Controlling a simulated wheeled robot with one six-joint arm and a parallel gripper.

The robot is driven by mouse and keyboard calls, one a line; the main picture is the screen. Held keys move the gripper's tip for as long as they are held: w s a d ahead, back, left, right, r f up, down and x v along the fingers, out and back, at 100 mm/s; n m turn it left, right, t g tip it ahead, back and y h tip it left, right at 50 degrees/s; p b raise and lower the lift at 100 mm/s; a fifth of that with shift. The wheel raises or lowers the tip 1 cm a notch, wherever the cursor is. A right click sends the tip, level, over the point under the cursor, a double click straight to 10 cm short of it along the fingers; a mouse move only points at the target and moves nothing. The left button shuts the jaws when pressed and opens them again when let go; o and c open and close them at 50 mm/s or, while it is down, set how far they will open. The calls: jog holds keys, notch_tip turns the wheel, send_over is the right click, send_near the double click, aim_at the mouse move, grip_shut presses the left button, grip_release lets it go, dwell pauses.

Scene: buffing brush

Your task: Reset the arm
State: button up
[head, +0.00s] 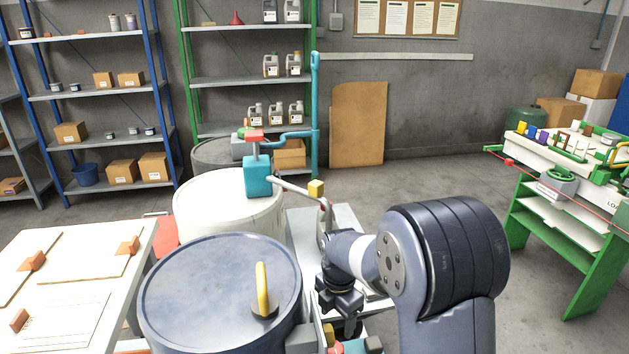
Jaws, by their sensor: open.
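My arm reaches in from the lower right of the head view and bends down at the wrist. My gripper (342,312) hangs at the lower middle, pointing down, just right of a blue-grey drum (205,290). Its jaws are open. Its fingertips are partly lost among small parts below, and I cannot tell whether it touches any of them. I see nothing clearly held in it.
A yellow handle (263,290) stands on the drum lid. Behind are a white drum (220,195) and a teal pump (258,175) with a pipe. A white table (75,260) is at left, a green bench (560,245) at right.

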aim_at(335, 348)
notch_tip(335, 348, down, 12)
jog(key=shift+r+b, duration=0.25)
jog(key=shift+b, duration=0.45)
jog(key=shift+r+m, duration=0.25)
jog(key=shift+m, duration=0.45)
jog(key=m+p, duration=0.1)
jog(key=m, duration=1)
jog(key=shift+s+m+p, duration=0.1)
jog(key=shift+m+p, duration=0.2)
jog(key=shift+p, duration=0.1)
jog(key=m+p, duration=0.1)
jog(key=m, duration=0.3)
jog(key=shift+m, duration=0.3)
jog(key=shift+r+m, duration=0.15)
jog(key=shift+m, duration=0.15)
jog(key=shift+r, duration=2.1)
